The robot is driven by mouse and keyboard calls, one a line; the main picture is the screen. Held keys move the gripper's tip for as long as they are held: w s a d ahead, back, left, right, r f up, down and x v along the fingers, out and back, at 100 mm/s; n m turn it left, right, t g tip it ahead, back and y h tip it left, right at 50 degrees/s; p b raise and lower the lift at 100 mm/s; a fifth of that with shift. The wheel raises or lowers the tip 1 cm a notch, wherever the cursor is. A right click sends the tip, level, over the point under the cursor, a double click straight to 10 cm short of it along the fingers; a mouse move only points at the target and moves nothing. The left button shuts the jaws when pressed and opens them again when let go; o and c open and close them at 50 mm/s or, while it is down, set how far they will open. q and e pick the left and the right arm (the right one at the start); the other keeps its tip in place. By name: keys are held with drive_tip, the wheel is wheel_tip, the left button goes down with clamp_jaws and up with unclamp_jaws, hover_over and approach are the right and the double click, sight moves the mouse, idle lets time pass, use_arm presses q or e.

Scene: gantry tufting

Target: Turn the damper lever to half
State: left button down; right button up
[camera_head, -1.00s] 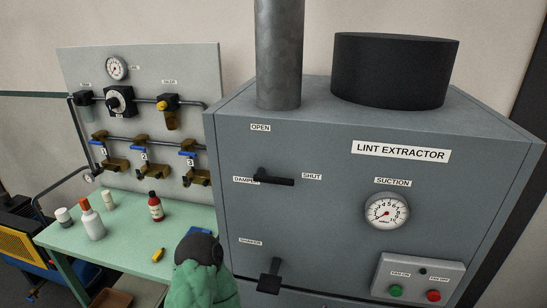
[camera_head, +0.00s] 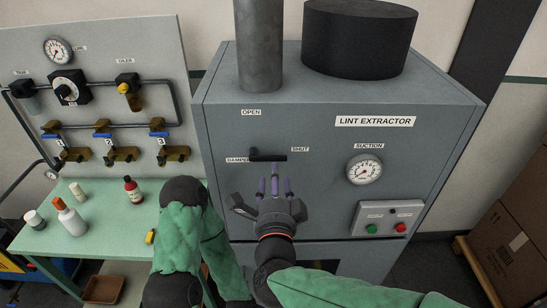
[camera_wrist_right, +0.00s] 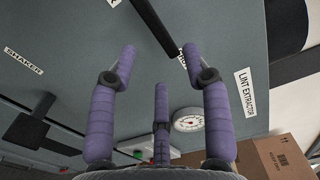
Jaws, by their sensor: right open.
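The damper lever (camera_head: 270,156) is a black bar on the grey lint extractor's front. It lies level, from its pivot by the DAMPER label rightward toward the SHUT label (camera_head: 300,149). The OPEN label (camera_head: 251,113) is above the pivot. My right gripper (camera_head: 274,182), with purple fingers, is open just below the lever in the head view and appears apart from it. In the right wrist view the lever (camera_wrist_right: 153,25) shows as a dark bar beyond the spread fingertips, with nothing between them. My left arm's green sleeve shows, but its gripper is out of view.
The black shaker handle (camera_head: 241,206) juts out at lower left of my right gripper. The suction gauge (camera_head: 364,169) and a fan button box (camera_head: 388,218) are to the right. A green bench (camera_head: 105,230) with bottles stands left. A cardboard box (camera_head: 515,235) is far right.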

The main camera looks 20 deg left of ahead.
sight(274, 160)
drive_tip(key=x, duration=0.8)
drive_tip(key=shift+s+a, duration=0.1)
clamp_jaws()
